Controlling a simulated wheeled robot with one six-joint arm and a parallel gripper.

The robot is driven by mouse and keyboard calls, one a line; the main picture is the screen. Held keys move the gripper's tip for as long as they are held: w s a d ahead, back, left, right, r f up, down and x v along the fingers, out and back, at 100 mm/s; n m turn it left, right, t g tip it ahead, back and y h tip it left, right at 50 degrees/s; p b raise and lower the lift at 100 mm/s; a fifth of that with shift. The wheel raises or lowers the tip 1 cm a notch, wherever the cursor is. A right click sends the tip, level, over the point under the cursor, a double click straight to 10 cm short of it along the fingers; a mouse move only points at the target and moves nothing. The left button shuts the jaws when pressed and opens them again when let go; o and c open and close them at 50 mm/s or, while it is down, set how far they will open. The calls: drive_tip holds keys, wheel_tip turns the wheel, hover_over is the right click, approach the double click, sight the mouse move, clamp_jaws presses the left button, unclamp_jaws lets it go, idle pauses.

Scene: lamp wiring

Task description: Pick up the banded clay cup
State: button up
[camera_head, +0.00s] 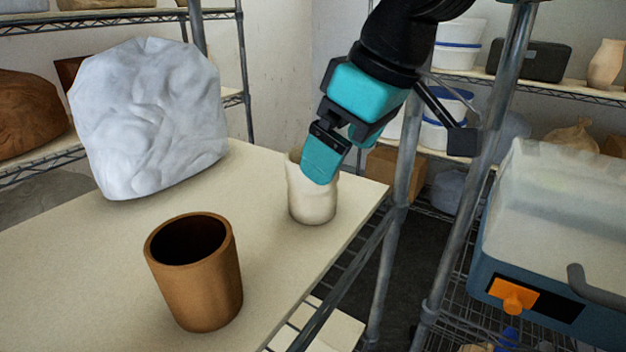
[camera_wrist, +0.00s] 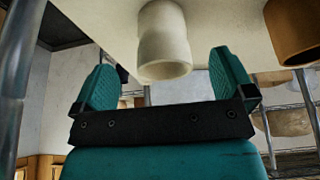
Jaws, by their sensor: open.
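A pale cream clay cup (camera_head: 312,203) stands upright near the right edge of the table, with faint uneven rings around its wall. It also shows in the wrist view (camera_wrist: 164,45), between the two teal fingers and beyond their base. My gripper (camera_head: 323,158) is open and tilted down at the cup, with one finger overlapping its rim in the head view. In the wrist view my gripper (camera_wrist: 164,78) has a finger on each side of the cup, with gaps. I cannot tell whether a finger touches it. Part of the rim is hidden.
A plain brown cup (camera_head: 197,280) stands at the table's front; it also shows in the wrist view (camera_wrist: 292,35). A wrapped white lump (camera_head: 150,120) sits at the back left. A metal shelf post (camera_head: 407,150) stands right of the table (camera_head: 70,265). A lidded bin (camera_head: 560,215) is further right.

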sight(313, 185)
drive_tip(key=w+a+f, duration=0.2)
drive_tip(key=f, duration=0.1)
drive_tip(key=w+a+f, duration=0.1)
drive_tip(key=a, duration=0.1)
drive_tip(key=shift+f+p, duration=0.35)
drive_tip(key=shift+p, duration=0.05)
drive_tip(key=c, duration=1)
drive_tip(key=shift+c, duration=0.5)
drive_tip(key=shift+r, duration=0.15)
